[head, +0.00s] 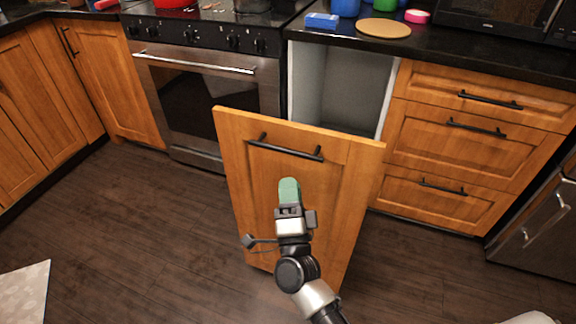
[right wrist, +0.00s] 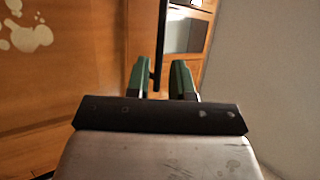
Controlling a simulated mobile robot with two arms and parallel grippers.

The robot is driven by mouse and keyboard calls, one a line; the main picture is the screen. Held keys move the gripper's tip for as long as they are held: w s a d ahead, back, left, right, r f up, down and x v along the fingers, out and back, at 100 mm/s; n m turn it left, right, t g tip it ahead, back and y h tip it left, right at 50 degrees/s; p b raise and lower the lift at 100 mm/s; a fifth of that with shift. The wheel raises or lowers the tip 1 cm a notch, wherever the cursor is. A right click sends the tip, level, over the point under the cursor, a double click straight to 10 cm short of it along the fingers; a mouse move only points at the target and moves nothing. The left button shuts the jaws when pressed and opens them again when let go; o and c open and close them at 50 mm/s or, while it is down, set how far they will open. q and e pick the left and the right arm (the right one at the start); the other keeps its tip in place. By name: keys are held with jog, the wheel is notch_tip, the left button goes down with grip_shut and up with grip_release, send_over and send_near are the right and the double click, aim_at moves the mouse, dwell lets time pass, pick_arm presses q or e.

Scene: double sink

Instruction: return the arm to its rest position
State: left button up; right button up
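My right gripper (head: 289,186) is in front of a wooden appliance-style door (head: 350,165), a little below its black bar handle (head: 285,148) in the head view. Only one green finger pad shows clearly there. In the right wrist view the two green fingers (right wrist: 161,72) are apart. A thin dark bar, which looks like the handle (right wrist: 162,35), runs up between them without visibly touching both. I cannot tell how far it lies beyond the tips. My left gripper is not in view.
The door stands away from a grey-white cavity (head: 340,90). An oven (head: 205,95) is at left, drawers (head: 450,140) at right. The counter holds a blue box (head: 322,20) and a round board (head: 383,28). The wooden floor (head: 150,240) is mostly clear.

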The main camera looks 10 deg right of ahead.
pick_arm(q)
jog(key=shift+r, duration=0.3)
pick_arm(e)
jog(key=shift+v, duration=1.2)
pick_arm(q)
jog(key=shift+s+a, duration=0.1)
